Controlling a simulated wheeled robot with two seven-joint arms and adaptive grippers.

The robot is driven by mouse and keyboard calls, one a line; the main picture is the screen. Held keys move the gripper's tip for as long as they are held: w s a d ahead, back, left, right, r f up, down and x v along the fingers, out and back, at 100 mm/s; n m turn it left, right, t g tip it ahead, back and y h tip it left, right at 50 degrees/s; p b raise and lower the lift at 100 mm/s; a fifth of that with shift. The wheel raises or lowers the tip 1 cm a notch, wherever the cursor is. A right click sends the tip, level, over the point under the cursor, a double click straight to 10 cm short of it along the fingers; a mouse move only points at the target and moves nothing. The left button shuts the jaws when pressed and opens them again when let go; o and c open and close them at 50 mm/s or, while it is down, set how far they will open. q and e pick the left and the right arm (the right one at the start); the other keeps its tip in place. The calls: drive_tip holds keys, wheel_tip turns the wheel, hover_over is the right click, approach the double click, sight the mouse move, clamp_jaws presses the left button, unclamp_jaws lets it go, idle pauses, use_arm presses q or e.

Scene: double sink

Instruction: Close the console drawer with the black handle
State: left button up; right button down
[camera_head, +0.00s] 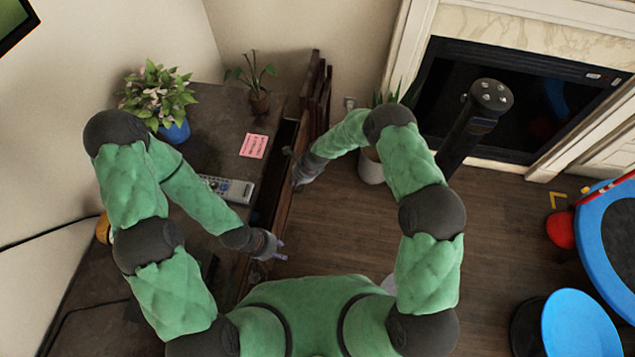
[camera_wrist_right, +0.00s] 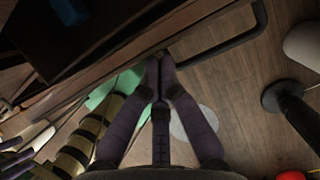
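The console (camera_head: 205,105) stands along the left wall in the head view. Its drawer (camera_head: 283,205) is pulled out, with a dark gap between the wooden front and the console. In the right wrist view, the black handle (camera_wrist_right: 228,42) sticks out from the drawer front at the top. My right gripper (camera_head: 299,183) is at the outer side of the drawer front; its fingertips (camera_wrist_right: 160,62) meet near the front's edge, left of the handle. I cannot tell if they touch it. My left gripper (camera_head: 281,250) is empty near the drawer's near end, fingertips apart.
A fireplace (camera_head: 520,100) is at the back right. A blue stool (camera_head: 578,325) stands lower right. The middle floor is clear.

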use_arm(q)
drive_tip(key=shift+f+b, duration=0.85)
drive_tip(key=shift+f, duration=0.05)
use_arm(e)
drive_tip(key=w+a, duration=0.2)
drive_tip(key=a, duration=0.7)
drive_tip(key=shift+w+a, duration=0.35)
drive_tip(key=shift+w, duration=0.05)
use_arm(q)
drive_tip(key=shift+s+a+r+p, duration=0.15)
drive_tip(key=shift+s+r+p, duration=0.7)
drive_tip(key=shift+r+p, duration=0.15)
use_arm(e)
drive_tip(key=s+d+r, duration=0.2)
drive_tip(key=d+r, duration=0.5)
drive_tip(key=r, duration=0.2)
drive_tip(key=shift+d, duration=0.3)
drive_tip(key=shift+s+r, duration=0.1)
